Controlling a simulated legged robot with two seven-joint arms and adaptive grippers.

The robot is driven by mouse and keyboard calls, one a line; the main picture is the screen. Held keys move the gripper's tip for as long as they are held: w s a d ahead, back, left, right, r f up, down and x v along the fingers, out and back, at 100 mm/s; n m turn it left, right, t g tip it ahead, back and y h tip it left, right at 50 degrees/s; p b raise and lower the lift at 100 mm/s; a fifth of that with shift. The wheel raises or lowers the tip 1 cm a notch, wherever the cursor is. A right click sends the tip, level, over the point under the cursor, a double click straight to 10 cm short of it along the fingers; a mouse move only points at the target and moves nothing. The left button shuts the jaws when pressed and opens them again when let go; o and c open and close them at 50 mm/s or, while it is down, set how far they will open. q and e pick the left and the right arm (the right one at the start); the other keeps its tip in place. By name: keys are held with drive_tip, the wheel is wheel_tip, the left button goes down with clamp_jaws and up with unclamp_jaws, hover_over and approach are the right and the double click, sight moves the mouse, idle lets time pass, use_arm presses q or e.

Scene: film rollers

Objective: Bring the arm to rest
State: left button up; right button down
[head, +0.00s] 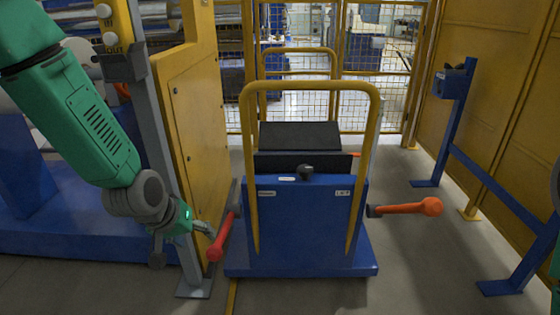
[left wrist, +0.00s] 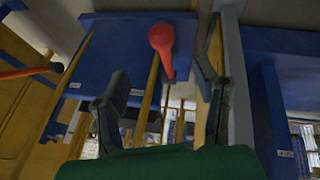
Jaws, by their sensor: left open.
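My left arm comes in from the left in the head view, bent downward, with its left gripper (head: 184,246) low beside a grey post. The gripper is open and holds nothing. In the left wrist view the two dark fingers of the left gripper (left wrist: 162,92) stand apart, with a red handle (left wrist: 161,40) showing beyond and between them. In the head view the red handle (head: 222,238) is just right of the gripper, on the left side of a blue cart; I cannot tell whether they touch. My right gripper is not in view.
The blue cart (head: 305,225) with a yellow frame (head: 249,150) stands in the middle. An orange handle (head: 408,208) sticks out on its right. A grey post (head: 172,165) and yellow panel (head: 195,130) are close to my left arm.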

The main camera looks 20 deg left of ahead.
use_arm(q)
drive_tip(key=s+d+f+m+g+p, duration=0.1)
drive_tip(key=s+f+p, duration=0.3)
drive_tip(key=s, duration=1)
drive_tip(key=s+d+f+m+g+y+p, duration=0.1)
drive_tip(key=s+f+m+g+p, duration=0.2)
drive_tip(key=s, duration=1.1)
wheel_tip(320, 180, down, 2)
drive_tip(key=m+p, duration=0.1)
drive_tip(key=p, duration=0.1)
drive_tip(key=shift+d+g+p, duration=0.2)
drive_tip(key=shift+g+p, duration=0.15)
drive_tip(key=shift+g, duration=0.05)
drive_tip(key=shift+w+d, duration=0.25)
drive_tip(key=shift+w, duration=0.1)
